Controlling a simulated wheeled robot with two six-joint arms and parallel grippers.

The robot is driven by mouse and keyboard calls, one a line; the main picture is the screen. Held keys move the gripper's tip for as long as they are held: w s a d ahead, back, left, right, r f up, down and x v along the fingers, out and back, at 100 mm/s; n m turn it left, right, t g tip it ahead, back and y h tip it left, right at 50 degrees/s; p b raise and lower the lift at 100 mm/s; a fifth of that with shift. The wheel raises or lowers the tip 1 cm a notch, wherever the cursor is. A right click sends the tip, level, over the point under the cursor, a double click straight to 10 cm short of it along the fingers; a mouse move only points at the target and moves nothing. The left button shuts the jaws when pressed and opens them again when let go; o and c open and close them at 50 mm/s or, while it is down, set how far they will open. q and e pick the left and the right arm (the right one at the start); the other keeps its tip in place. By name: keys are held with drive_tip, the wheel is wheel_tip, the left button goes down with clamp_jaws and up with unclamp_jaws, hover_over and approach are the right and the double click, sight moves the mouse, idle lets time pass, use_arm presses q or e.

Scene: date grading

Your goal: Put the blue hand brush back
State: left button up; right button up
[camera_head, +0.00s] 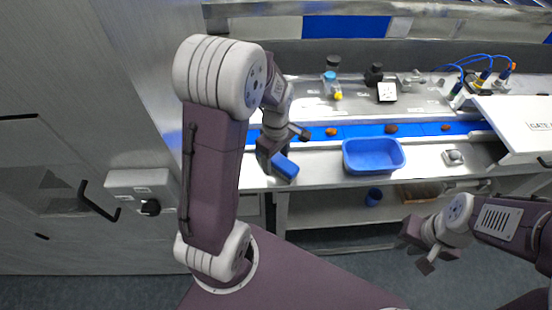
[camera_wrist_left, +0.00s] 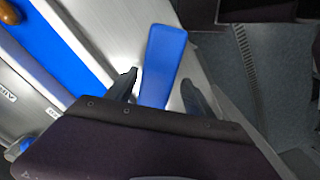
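The blue hand brush (camera_head: 285,166) lies at the left end of the bench, near its front edge. In the left wrist view the brush (camera_wrist_left: 163,60) points away from the gripper, its near end between the two fingers. My left gripper (camera_head: 281,147) is over the brush. Its fingers (camera_wrist_left: 160,88) stand apart with visible gaps on both sides of the brush, so it looks open. The underside of the brush is hidden. My right gripper (camera_head: 418,249) is open and empty, low in front of the bench at the right.
A blue tub (camera_head: 373,167) stands on the bench front. Behind it runs a blue belt (camera_head: 350,131) with several brown dates. A white gate box (camera_head: 522,125) is at the right. A grey control box (camera_head: 140,190) is at left.

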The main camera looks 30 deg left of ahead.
sight(276, 159)
use_arm(q)
drive_tip(key=shift+w+r, duration=0.15)
drive_tip(key=shift+r, duration=0.05)
wheel_tip(276, 159, up, 12)
drive_tip(key=b, duration=0.1)
drive_tip(key=shift+f, duration=0.2)
idle(0.3)
